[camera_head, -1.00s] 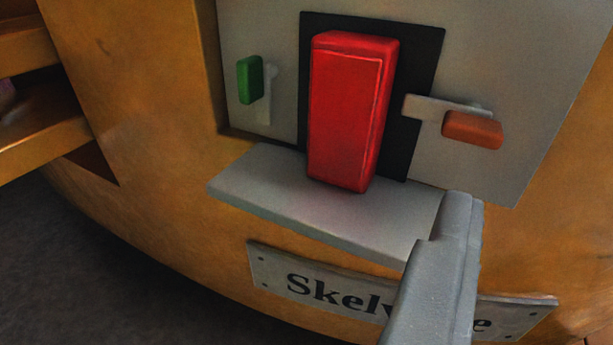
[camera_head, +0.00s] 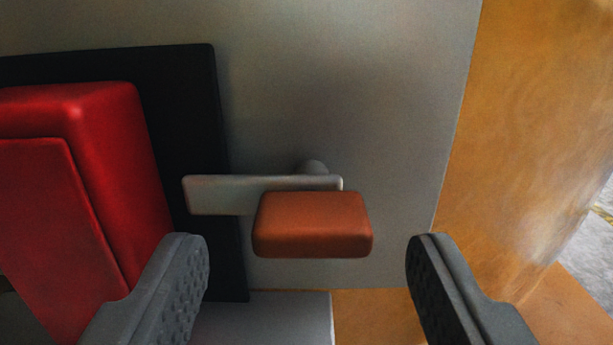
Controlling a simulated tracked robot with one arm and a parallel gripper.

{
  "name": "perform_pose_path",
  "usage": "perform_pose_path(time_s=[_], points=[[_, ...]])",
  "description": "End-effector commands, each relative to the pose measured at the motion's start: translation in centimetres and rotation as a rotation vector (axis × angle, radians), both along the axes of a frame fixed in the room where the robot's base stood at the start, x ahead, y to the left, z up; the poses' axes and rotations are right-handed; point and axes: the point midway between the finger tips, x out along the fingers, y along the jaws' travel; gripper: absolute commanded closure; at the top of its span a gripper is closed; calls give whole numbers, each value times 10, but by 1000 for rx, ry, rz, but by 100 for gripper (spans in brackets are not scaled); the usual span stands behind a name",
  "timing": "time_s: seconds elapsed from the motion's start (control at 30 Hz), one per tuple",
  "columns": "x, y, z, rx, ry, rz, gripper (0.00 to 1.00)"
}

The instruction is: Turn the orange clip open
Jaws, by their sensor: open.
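The orange clip has an orange block handle (camera_head: 312,225) on a flat metal bar (camera_head: 225,194), pivoted on a small round pin (camera_head: 313,168) in the grey panel. The bar lies level, and its left end reaches over the edge of the black backing plate (camera_head: 190,110) beside the red block (camera_head: 120,170). My gripper (camera_head: 306,250) is open. Its two grey fingers stand left and right of the orange handle, apart from it, with the handle between and slightly above the fingertips in the picture. The left finger overlaps the red block's lower right side in view.
The grey panel (camera_head: 380,90) is bare above and right of the clip. A grey ledge (camera_head: 275,315) lies below. An orange-yellow casting wall (camera_head: 520,120) rises at the right, and pale ground (camera_head: 590,245) shows beyond it.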

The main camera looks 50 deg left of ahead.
Motion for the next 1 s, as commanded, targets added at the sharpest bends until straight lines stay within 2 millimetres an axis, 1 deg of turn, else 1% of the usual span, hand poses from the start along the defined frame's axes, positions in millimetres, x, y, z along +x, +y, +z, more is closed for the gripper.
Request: perform_pose_path(time_s=[0.03,0.2,0.53,0.57,0.6,0.67,0.7,0.73,0.77,0.8,1.0], points=[[4,5,-1,-1,-3,1,44],[11,13,0,-2,-1,-1,44],[13,16,0,-1,0,-1,44],[13,15,0,-2,-1,-2,46],[13,15,0,-2,-1,-2,58],[13,15,1,-2,-1,-2,74],[13,15,1,-2,-1,-1,85],[13,15,1,-2,-1,-1,88],[13,15,1,-2,-1,-1,88],[13,11,0,-2,-1,-4,88],[13,14,0,-10,-11,-2,88]])
